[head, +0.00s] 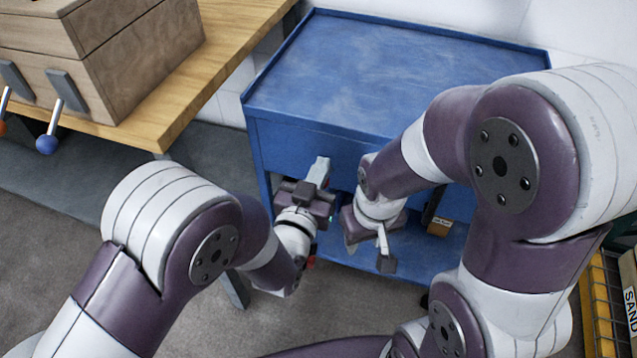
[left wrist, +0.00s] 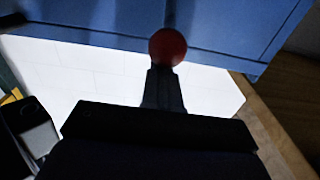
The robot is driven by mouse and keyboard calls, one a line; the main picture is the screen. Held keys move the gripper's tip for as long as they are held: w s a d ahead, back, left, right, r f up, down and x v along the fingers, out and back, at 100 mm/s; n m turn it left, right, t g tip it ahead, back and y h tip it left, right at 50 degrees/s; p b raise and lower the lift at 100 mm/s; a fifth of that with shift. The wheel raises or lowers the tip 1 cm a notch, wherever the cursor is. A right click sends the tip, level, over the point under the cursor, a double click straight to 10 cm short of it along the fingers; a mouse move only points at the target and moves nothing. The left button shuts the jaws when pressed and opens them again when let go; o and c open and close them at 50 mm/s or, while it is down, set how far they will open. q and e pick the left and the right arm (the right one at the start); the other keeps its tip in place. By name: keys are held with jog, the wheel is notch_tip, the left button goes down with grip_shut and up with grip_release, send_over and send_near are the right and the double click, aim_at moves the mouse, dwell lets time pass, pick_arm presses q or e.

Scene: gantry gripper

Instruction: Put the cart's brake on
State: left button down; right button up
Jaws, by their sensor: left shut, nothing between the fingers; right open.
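The blue cart (head: 390,65) stands at the back, with a flat rimmed top and a lower shelf. My left gripper (head: 321,165) is shut and empty, in front of the cart's front panel. In the left wrist view a round red knob (left wrist: 167,46) shows just beyond the tips of the left fingers (left wrist: 163,75), against the blue of the cart; I cannot tell whether they touch. The knob's stem is hidden. My right gripper (head: 368,246) is open, to the right of the left one and lower, in front of the lower shelf.
A wooden table (head: 170,110) at the left carries a wooden box (head: 130,65) with levers, one with a blue ball (head: 46,144). A small orange-brown box (head: 439,226) sits on the cart's lower shelf. A yellow rack (head: 597,300) stands at the right. The cart top is bare.

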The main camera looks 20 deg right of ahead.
pick_arm(q)
jog(key=shift+f+b, duration=2.05)
jog(key=shift+f, duration=0.6)
jog(key=shift+r+p, duration=0.35)
jog(key=shift+r, duration=0.05)
jog(key=p+v, duration=0.1)
jog(key=v, duration=0.8)
jog(key=shift+r, duration=0.35)
